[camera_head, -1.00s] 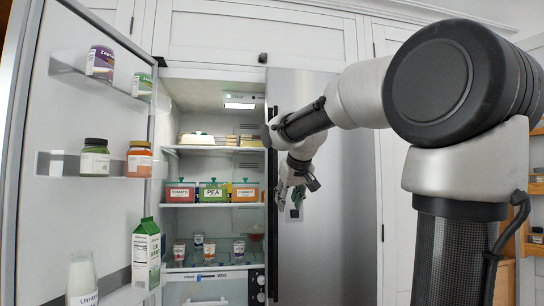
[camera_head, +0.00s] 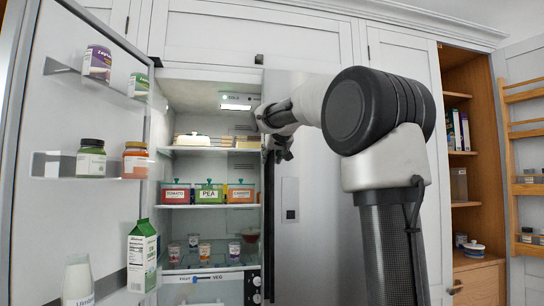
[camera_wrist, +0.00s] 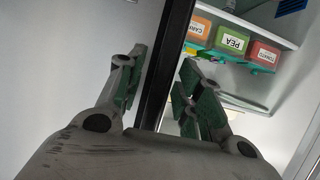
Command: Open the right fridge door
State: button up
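The right fridge door (camera_head: 322,190) is a grey metallic panel with a small dark dispenser, in line with the cabinet front and looking closed. Its dark inner edge borders the open fridge interior; the edge also shows as a black strip (camera_wrist: 166,70) in the wrist view. My gripper (camera_head: 279,155) is at this edge, at about upper-shelf height. In the wrist view my gripper (camera_wrist: 164,66) is open, with one finger on the door-face side of the strip and the other on the interior side. Whether either finger touches the door is unclear.
The left fridge door (camera_head: 95,200) stands open, with jars, a milk carton (camera_head: 142,256) and a bottle on its shelves. Labelled food boxes (camera_head: 209,193) sit on a fridge shelf. An open wooden cupboard (camera_head: 470,190) is at the right, with its racked door (camera_head: 527,150) swung open.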

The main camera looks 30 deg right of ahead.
grip_shut()
jog(key=shift+s, duration=0.15)
